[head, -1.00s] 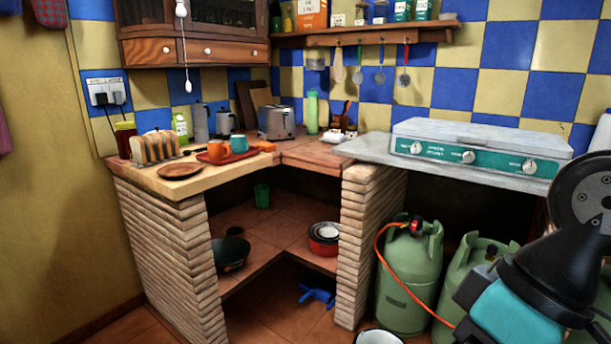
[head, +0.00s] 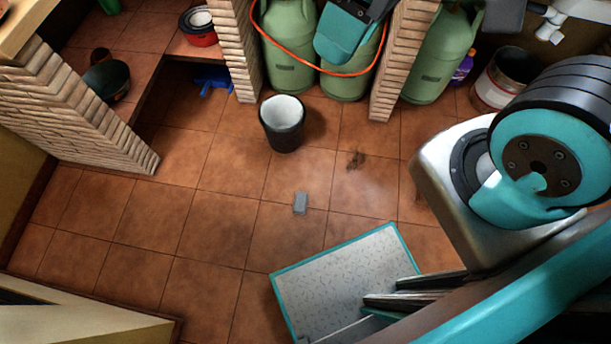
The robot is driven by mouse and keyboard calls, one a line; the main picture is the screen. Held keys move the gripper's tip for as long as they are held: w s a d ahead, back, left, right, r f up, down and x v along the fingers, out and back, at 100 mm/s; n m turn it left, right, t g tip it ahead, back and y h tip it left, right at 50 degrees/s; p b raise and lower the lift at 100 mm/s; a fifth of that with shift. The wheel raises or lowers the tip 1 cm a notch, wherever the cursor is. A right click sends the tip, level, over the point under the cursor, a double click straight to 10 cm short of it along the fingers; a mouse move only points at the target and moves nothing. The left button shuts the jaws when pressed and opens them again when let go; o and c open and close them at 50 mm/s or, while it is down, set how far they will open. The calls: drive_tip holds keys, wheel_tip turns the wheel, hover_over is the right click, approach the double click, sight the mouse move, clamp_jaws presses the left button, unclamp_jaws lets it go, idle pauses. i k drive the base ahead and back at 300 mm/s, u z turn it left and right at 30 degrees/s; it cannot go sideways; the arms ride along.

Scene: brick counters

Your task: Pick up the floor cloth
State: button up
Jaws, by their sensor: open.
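A small grey rectangular item (head: 300,203) lies flat on the terracotta tiles in the middle of the head view. It looks like the folded floor cloth, but its weave is too small to make out. It lies clear of other things, in front of the dark bucket (head: 282,125) and beyond my base deck. My arm fills the right side of the head view, and a teal and black part of it shows at the top. I cannot make out my gripper's fingertips, and no part of my arm touches the grey item.
Green gas cylinders (head: 290,50) with an orange hose stand at the back. Brick pillars (head: 403,62) flank them. A brown smudge (head: 355,160) marks the floor. A blue object (head: 212,84) lies under the left counter. A large pot (head: 503,80) stands at back right. The left-centre floor is clear.

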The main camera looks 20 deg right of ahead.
sight(300, 200)
drive_tip(key=z, duration=0.45)
drive_tip(key=k, duration=1.15)
drive_tip(key=u, duration=1)
drive_tip(key=i, duration=1.25)
